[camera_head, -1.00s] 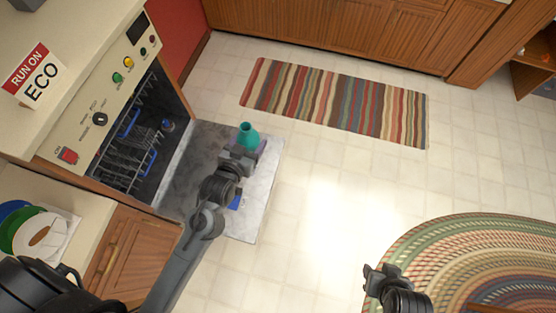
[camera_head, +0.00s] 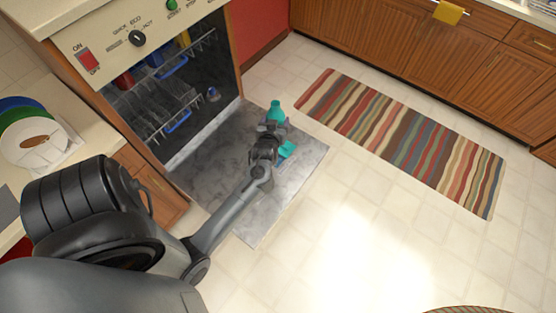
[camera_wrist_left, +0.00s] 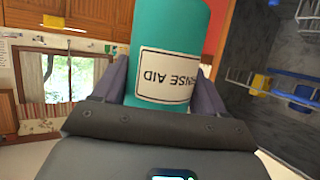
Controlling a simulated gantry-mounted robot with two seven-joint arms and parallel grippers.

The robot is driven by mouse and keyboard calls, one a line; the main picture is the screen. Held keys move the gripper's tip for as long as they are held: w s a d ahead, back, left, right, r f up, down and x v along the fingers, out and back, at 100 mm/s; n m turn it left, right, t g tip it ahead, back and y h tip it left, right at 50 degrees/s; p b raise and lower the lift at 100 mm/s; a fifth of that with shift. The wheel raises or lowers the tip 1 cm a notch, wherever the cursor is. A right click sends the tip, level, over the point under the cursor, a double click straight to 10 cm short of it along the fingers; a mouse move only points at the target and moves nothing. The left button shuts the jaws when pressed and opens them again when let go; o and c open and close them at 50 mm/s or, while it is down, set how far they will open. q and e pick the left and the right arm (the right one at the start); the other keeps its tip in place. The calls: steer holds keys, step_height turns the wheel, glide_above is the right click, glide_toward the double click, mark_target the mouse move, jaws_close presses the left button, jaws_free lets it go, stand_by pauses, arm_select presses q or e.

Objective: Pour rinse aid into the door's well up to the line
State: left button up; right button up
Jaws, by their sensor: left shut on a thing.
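A teal bottle (camera_head: 276,112) is held near the right side of the open dishwasher door (camera_head: 235,205). My left gripper (camera_head: 268,128) is shut on it. In the left wrist view, my left gripper's fingers (camera_wrist_left: 160,95) are on both sides of the bottle (camera_wrist_left: 170,30), and its white "RINSE AID" label reads upside down. That whole view is inverted, and the bottle looks roughly upright with its neck up in the head view. A bright teal patch (camera_head: 287,150) shows at the door just right of the gripper. The well and its line cannot be made out. My right gripper is out of view.
The dishwasher racks (camera_head: 165,110) are inside the open cavity. Plates in a rack (camera_head: 38,140) stand on the left counter. A striped rug (camera_head: 400,135) lies on the floor beyond the door. Clear tiled floor lies to the right.

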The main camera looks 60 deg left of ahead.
arm_select(q)
steer(key=s+a+f+n+g+y+b, duration=0.1)
steer(key=a+f+g+b, duration=0.1)
steer(key=f+b, duration=0.5)
steer(key=s+a+f+n+g+y+b, duration=0.1)
steer(key=a+f+n+b, duration=0.1)
steer(key=a+f+b, duration=0.2)
steer(key=s+a+f+n+g+y+b, duration=0.1)
steer(key=s+a+f+n+g+b, duration=0.1)
steer(key=f+b, duration=0.9)
steer(key=shift+a+f+g, duration=0.3)
steer(key=shift+a+f, duration=0.25)
steer(key=shift+f, duration=1.75)
step_height(320, 180, down, 7)
steer(key=b, duration=0.7)
steer(key=shift+r, duration=0.15)
steer(key=shift+b, duration=0.45)
steer(key=shift+r+m+g+y, duration=0.15)
steer(key=shift+m+g+y, duration=0.15)
